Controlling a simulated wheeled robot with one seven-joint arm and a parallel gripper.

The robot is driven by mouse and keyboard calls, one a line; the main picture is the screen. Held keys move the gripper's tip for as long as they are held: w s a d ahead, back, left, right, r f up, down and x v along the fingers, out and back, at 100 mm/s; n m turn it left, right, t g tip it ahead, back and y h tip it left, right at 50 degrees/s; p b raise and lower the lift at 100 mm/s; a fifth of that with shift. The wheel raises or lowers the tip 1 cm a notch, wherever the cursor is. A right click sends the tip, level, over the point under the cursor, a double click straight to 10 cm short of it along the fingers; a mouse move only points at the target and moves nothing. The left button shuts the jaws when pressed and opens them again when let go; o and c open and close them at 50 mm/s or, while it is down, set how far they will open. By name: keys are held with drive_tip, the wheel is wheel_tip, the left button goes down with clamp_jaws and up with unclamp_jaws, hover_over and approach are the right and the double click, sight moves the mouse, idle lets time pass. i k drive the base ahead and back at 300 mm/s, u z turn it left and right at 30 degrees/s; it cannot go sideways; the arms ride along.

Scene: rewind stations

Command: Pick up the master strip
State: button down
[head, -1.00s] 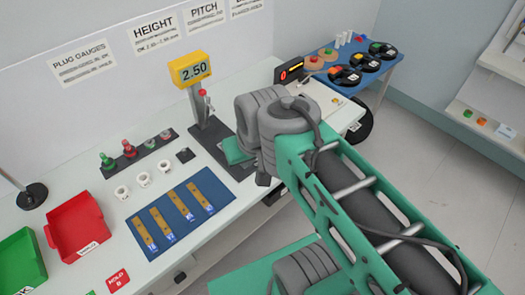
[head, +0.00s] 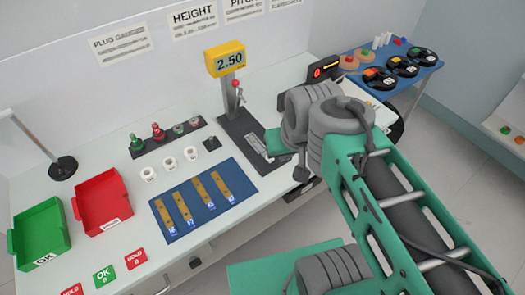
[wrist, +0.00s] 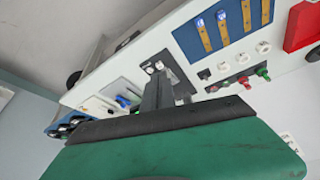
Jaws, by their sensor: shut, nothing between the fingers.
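Several tan strips with blue-and-white tags lie side by side on a dark blue mat (head: 156,206) on the bench. From left to right they are a first strip (head: 182,207), a second (head: 201,200) and a third (head: 220,186), with another at the far left. I cannot read which is the master strip. The mat also shows at the top of the wrist view (wrist: 186,38). My gripper (wrist: 157,88) is shut and empty, over the bench near the dark base of the height gauge (head: 232,125), to the right of the mat in the head view. My arm hides its fingers there.
The gauge's yellow display (head: 226,59) stands tall behind the mat. Plug gauges in a dark rack (head: 146,151) and white rings (head: 169,163) lie behind it. A red tray (head: 102,203) and green tray (head: 40,234) stand left. A blue side table (head: 427,65) is at the back right.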

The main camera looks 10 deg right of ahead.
sight(258, 147)
drive_tip(key=u, duration=0.25)
drive_tip(key=k, duration=0.3)
drive_tip(key=u, duration=1.6)
drive_tip(key=i, duration=0.55)
drive_tip(key=z, duration=0.25)
